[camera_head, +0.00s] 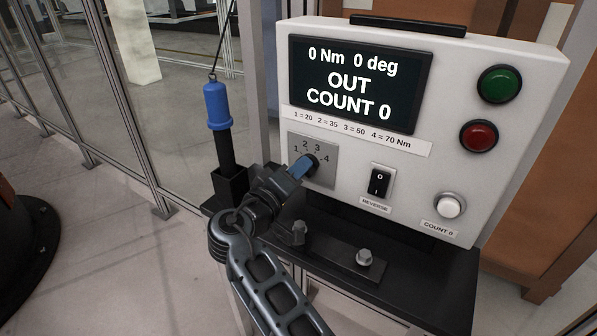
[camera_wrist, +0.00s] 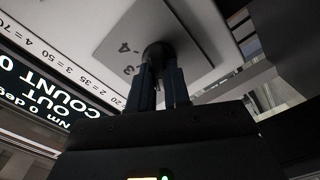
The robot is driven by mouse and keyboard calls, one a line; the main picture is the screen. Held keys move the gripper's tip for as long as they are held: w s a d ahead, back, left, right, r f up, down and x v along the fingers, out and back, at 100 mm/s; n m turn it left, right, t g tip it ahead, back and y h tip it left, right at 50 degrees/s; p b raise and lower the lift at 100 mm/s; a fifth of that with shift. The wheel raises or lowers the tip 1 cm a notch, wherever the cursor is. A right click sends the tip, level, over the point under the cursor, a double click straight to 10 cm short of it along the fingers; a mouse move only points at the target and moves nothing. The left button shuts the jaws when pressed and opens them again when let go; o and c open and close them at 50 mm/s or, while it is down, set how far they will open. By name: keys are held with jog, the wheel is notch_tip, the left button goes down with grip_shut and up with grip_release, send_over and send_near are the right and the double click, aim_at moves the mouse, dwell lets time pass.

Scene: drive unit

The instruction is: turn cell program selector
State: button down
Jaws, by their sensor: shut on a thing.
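The program selector is a black knob (camera_head: 312,162) on a grey plate (camera_head: 325,174) marked 1 to 4, on the front of a white control box (camera_head: 420,170). My gripper (camera_head: 301,167) has its blue fingertips at the knob. In the wrist view the two fingers (camera_wrist: 160,85) are shut on the round dark knob (camera_wrist: 157,54), and the figures 3 and 4 show beside it. The fingers hide the knob's pointer, so I cannot tell its setting. The screen (camera_head: 355,85) reads 0 Nm, 0 deg, OUT, COUNT 0.
A black reverse switch (camera_head: 380,182) is just right of the selector. Green (camera_head: 499,84), red (camera_head: 478,136) and white (camera_head: 449,205) buttons are farther right. A blue-and-black tool (camera_head: 218,108) stands in a holder at left. A black shelf (camera_head: 400,285) with bolts lies below.

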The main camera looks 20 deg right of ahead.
jog(key=m+b, duration=0.7)
jog(key=b, duration=0.7)
jog(key=shift+s+f+m+b, duration=0.1)
jog(key=shift+m+b, duration=0.2)
jog(key=shift+b, duration=0.1)
jog(key=c, duration=1.1)
grip_release()
jog(key=v, duration=0.7)
jog(key=shift+s+a, duration=0.25)
